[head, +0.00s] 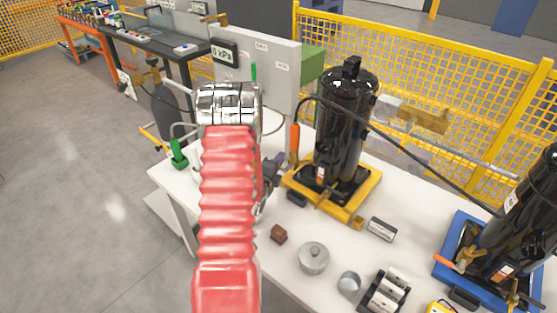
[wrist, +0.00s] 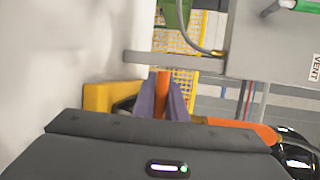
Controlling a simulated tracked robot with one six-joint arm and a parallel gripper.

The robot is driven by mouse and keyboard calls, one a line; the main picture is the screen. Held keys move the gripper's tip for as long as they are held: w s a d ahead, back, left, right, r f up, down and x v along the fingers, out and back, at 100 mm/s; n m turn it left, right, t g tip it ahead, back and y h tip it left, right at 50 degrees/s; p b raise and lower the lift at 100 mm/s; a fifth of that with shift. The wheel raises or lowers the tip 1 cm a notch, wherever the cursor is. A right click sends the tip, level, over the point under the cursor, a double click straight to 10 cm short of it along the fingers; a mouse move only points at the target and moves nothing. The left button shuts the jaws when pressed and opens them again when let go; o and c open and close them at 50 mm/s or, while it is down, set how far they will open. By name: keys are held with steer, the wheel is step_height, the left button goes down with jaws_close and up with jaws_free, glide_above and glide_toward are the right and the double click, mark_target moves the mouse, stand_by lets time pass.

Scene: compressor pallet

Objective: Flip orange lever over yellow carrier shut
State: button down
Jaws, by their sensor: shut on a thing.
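The yellow carrier (head: 357,207) sits on the white table and holds a black compressor (head: 347,130) upright. My gripper (head: 272,172) is low at the carrier's left side, partly hidden by my red arm. In the wrist view, an orange lever (wrist: 162,90) stands between the purple fingers of my gripper (wrist: 162,102), which are shut on it. The yellow carrier (wrist: 108,97) shows left of the fingers. An upright orange grip (head: 294,140) stands beside the compressor in the head view; an orange piece (wrist: 245,128) also shows right in the wrist view. The held lever's lower end is hidden.
A blue carrier (head: 445,268) with another black compressor stands at the right. A grey panel (head: 275,65) stands behind, and a black hose (head: 420,160) runs rightward.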

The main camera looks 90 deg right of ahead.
steer(key=c, duration=1.8)
jaws_free()
steer(key=shift+s, duration=0.1)
steer(key=shift+a, duration=0.1)
steer(key=v, duration=1.3)
steer(key=shift+w+a, duration=0.2)
steer(key=shift+a, duration=0.1)
